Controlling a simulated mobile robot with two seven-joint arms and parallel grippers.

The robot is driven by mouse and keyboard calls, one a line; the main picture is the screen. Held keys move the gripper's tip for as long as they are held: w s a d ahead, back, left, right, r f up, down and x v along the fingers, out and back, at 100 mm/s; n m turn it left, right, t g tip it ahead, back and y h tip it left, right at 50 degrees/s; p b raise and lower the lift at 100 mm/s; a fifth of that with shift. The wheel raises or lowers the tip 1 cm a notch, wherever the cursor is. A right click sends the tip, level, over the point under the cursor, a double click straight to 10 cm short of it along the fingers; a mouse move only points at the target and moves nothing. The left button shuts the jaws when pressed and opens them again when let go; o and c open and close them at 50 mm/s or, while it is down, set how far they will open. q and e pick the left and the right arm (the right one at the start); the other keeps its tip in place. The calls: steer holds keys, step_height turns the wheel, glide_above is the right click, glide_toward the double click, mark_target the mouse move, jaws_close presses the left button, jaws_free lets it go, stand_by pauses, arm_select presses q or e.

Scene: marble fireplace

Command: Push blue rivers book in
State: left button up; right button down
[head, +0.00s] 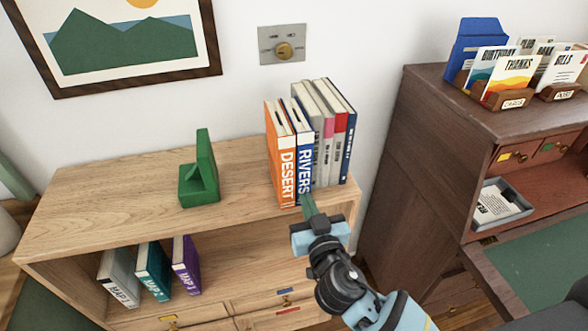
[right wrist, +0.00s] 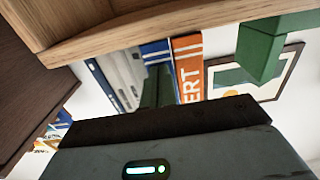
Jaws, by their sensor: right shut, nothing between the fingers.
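The blue RIVERS book (head: 304,158) stands upright on the wooden shelf top, between the orange DESERT book (head: 287,172) and a grey book. Its spine and that of the DESERT book sit further forward than the books to the right. My right gripper (head: 309,202) is shut and empty, its green fingertips at the lower end of the RIVERS spine. I cannot tell whether they touch it. In the right wrist view the fingers (right wrist: 157,88) overlap the blue book (right wrist: 155,48), beside the orange one (right wrist: 188,72). My left gripper is not in view.
The shelf top (head: 105,197) is mostly clear to the left, with a green bookend (head: 201,175) on it. Several books (head: 335,125) stand to the right of RIVERS. A dark desk (head: 405,160) rises just right of the shelf. Map books (head: 150,272) stand below.

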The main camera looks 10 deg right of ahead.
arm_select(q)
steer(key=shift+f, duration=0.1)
arm_select(e)
steer(key=shift+w, duration=0.3)
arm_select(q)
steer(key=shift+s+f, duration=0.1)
arm_select(e)
steer(key=shift+w, duration=0.3)
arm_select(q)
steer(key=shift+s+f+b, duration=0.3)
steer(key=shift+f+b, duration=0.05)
arm_select(e)
steer(key=shift+w, duration=1.4)
steer(key=shift+a, duration=0.1)
steer(key=shift+s, duration=1.75)
steer(key=shift+s, duration=0.1)
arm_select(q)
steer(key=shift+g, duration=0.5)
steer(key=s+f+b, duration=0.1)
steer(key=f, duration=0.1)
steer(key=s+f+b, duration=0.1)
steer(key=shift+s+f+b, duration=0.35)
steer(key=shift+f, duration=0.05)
arm_select(e)
steer(key=s, duration=1.3)
steer(key=shift+s+d, duration=0.35)
steer(key=shift+s, duration=0.05)
